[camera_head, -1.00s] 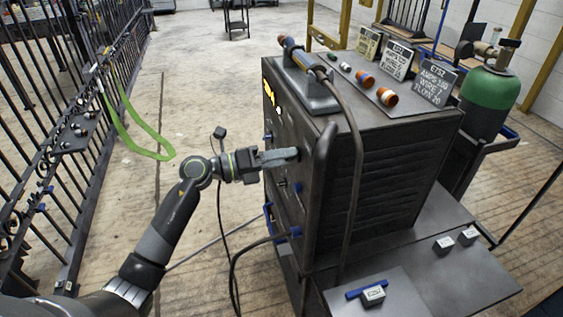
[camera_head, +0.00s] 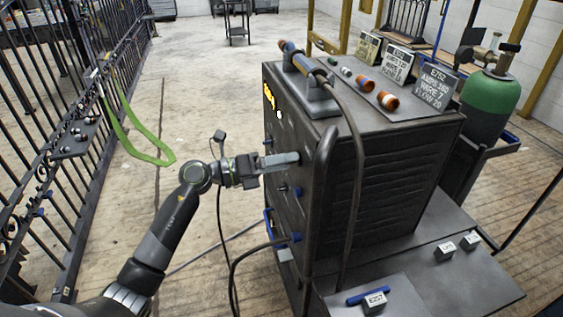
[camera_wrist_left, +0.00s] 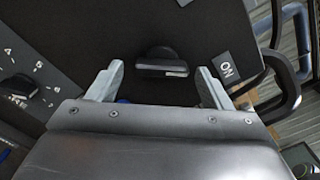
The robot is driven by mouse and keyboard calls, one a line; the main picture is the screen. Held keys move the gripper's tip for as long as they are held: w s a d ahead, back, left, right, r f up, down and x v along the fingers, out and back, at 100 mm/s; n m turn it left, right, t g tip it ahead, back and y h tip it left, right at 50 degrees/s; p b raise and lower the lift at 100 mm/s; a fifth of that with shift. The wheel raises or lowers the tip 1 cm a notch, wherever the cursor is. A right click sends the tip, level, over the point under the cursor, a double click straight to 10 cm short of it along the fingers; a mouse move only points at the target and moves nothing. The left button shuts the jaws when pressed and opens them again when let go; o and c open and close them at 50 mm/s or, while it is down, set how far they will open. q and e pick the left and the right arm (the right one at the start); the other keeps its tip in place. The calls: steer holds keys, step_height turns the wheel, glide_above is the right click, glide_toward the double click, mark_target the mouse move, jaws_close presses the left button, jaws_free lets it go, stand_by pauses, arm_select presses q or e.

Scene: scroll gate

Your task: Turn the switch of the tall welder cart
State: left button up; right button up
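The tall dark welder cart (camera_head: 395,170) stands right of centre in the head view, with its switch panel facing left. In the left wrist view, the switch is a black knob (camera_wrist_left: 161,56) on the dark panel, with a white ON label (camera_wrist_left: 227,70) to its right. My left gripper (camera_head: 297,158) reaches the panel from the left. In the left wrist view its two fingers (camera_wrist_left: 161,72) are open, one on each side of the knob, with gaps between. In the head view the knob is hidden behind the gripper. My right gripper is not in view.
A numbered dial (camera_wrist_left: 18,88) sits left in the wrist view. Cables hang from the cart's lower front (camera_head: 262,243). A green gas cylinder (camera_head: 490,100) stands behind the cart. A black iron gate (camera_head: 60,130) runs along the left. The floor between is mostly clear.

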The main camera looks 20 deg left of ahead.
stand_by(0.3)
arm_select(q)
steer(key=b+v, duration=0.1)
steer(key=v, duration=1.6)
steer(key=shift+a+b, duration=0.2)
steer(key=shift+b, duration=0.2)
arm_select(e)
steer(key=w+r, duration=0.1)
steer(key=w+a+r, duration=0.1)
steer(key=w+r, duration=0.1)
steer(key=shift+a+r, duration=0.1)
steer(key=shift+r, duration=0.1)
arm_select(q)
steer(key=shift+s, duration=0.1)
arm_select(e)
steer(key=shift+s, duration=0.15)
